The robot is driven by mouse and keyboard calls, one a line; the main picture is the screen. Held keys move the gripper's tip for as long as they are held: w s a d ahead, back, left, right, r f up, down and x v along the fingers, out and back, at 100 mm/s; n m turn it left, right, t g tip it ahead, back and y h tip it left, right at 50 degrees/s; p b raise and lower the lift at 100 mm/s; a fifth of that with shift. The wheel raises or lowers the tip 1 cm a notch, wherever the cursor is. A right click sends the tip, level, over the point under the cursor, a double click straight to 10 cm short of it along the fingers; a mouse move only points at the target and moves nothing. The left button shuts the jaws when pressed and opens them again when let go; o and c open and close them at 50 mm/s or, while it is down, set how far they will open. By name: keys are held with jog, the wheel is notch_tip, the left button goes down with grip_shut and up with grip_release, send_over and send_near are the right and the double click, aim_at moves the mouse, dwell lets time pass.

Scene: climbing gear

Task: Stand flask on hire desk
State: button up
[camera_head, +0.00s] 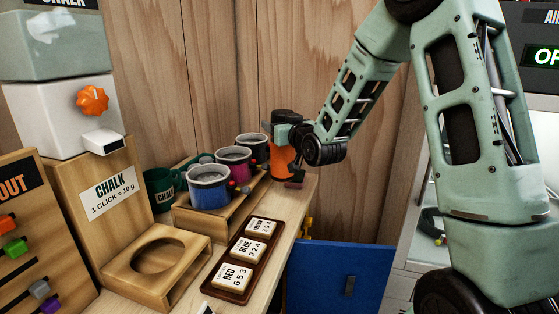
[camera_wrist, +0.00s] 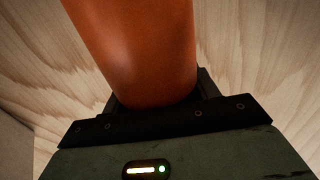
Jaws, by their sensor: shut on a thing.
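An orange flask (camera_head: 281,162) with a dark top stands roughly upright at the far right end of the wooden desk top (camera_head: 285,222). My gripper (camera_head: 283,143) is shut on it from the right. In the wrist view, the orange body (camera_wrist: 140,50) rises between the dark fingers of my gripper (camera_wrist: 157,95). The flask's base is partly hidden, and I cannot tell whether it touches the desk.
Chalk-filled mugs (camera_head: 209,187) on a wooden rack (camera_head: 213,221) stand left of the flask. A tray (camera_head: 213,285) of labelled tiles lies in front. A chalk dispenser (camera_head: 65,118) is at left. A blue panel (camera_head: 345,275) is below the desk's right edge.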

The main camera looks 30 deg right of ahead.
aim_at(280, 157)
notch_tip(280, 157, down, 10)
jog(key=shift+r+p, duration=0.25)
jog(key=shift+p, duration=0.15)
jog(key=shift+f, duration=0.1)
jog(key=o, duration=1.6)
